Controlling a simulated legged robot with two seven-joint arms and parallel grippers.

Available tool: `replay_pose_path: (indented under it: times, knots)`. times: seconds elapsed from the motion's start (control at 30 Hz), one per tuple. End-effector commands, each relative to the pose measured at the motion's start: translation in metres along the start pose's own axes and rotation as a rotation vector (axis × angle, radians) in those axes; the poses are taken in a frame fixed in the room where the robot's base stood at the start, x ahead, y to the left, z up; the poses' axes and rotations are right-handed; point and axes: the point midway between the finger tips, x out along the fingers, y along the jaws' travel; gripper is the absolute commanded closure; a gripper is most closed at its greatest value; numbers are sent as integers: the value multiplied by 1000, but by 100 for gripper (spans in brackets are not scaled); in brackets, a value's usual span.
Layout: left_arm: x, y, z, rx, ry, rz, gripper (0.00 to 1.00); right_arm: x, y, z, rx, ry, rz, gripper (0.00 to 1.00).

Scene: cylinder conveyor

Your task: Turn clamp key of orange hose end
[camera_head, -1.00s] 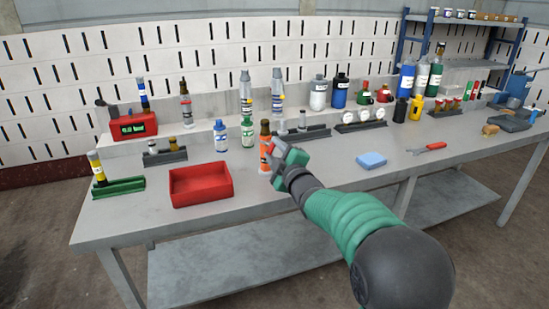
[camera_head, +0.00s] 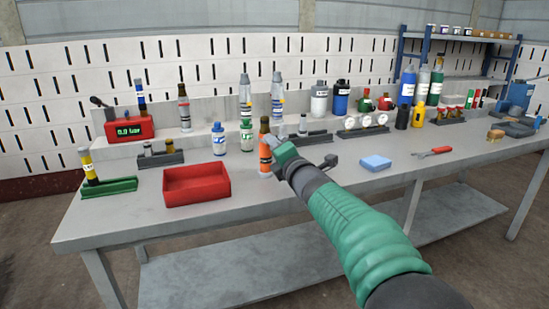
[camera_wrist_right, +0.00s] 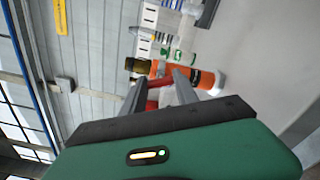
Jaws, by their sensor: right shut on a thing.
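The orange hose end (camera_head: 265,158) stands upright on the grey bench, with a dark band on its body and a brown top. It also shows, lying sideways in the picture, in the right wrist view (camera_wrist_right: 205,78). My right gripper (camera_head: 277,148) is at its right side, its fingers partly hidden behind the wrist in the head view. In the right wrist view the two grey fingers are closed on a small red part, apparently the clamp key (camera_wrist_right: 153,92), beside the orange body. The key's exact angle is hard to tell. My left gripper is out of view.
A red bin (camera_head: 197,184) stands left of the orange hose end, and a green tray (camera_head: 110,187) farther left. Bottles (camera_head: 219,140) stand behind. A blue block (camera_head: 376,163) and a red-handled wrench (camera_head: 435,152) lie to the right. The front strip of bench is clear.

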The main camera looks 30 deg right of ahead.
Motion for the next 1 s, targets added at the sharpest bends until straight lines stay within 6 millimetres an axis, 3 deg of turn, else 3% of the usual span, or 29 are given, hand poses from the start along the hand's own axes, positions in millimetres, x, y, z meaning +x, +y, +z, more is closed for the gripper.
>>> replay_pose_path:
  times: [0.03, 0.5, 1.0]
  knots:
    - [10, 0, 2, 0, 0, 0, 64, 0, -8, -5, -44, 4, -6, 100]
    - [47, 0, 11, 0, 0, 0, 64, 1, -9, -5, -488, 6, -9, 100]
    - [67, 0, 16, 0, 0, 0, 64, 1, -7, -4, -814, 9, -8, 100]
